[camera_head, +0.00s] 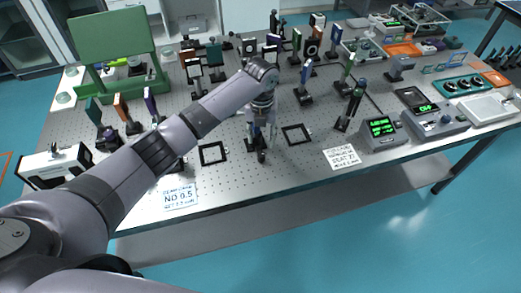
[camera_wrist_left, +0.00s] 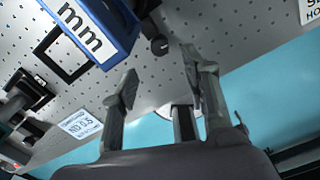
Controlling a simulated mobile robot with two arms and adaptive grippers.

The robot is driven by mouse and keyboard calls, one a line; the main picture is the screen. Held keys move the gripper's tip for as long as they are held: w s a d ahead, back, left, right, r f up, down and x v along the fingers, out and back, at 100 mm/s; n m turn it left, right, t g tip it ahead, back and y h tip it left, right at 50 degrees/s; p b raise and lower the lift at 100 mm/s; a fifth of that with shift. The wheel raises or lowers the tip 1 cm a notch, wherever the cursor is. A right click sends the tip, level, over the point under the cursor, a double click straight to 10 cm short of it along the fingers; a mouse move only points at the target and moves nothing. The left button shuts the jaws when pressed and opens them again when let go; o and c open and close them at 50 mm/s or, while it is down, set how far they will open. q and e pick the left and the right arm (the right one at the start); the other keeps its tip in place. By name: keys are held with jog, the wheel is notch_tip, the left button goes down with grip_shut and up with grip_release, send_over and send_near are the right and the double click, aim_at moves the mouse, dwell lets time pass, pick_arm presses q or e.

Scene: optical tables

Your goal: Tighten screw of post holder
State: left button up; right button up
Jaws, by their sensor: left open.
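My left arm crosses the optical table in the head view, and its gripper (camera_head: 260,128) points down near the table's front middle. In the left wrist view the gripper (camera_wrist_left: 165,85) is open, its two fingers apart with nothing between them. A dark post holder (camera_head: 258,147) stands at the gripper in the head view, partly hidden by it. In the left wrist view a dark round screw knob (camera_wrist_left: 158,45) lies just beyond the fingertips, apart from them. A blue-framed part (camera_wrist_left: 108,28) marked "mm" is above it. My right gripper is not in view.
Flat black square frames lie left (camera_head: 213,153) and right (camera_head: 296,134) of the gripper. A dark post (camera_head: 350,108) stands to the right, near a box with a green display (camera_head: 382,128). Many mounted optics crowd the back. The table's front edge (camera_head: 300,172) is close.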

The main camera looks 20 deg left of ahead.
aim_at(261, 154)
pick_arm(q)
notch_tip(261, 154, down, 8)
jog(key=shift+f+p, duration=0.25)
jog(key=shift+p, duration=0.25)
jog(key=shift+c, duration=0.6)
grip_shut()
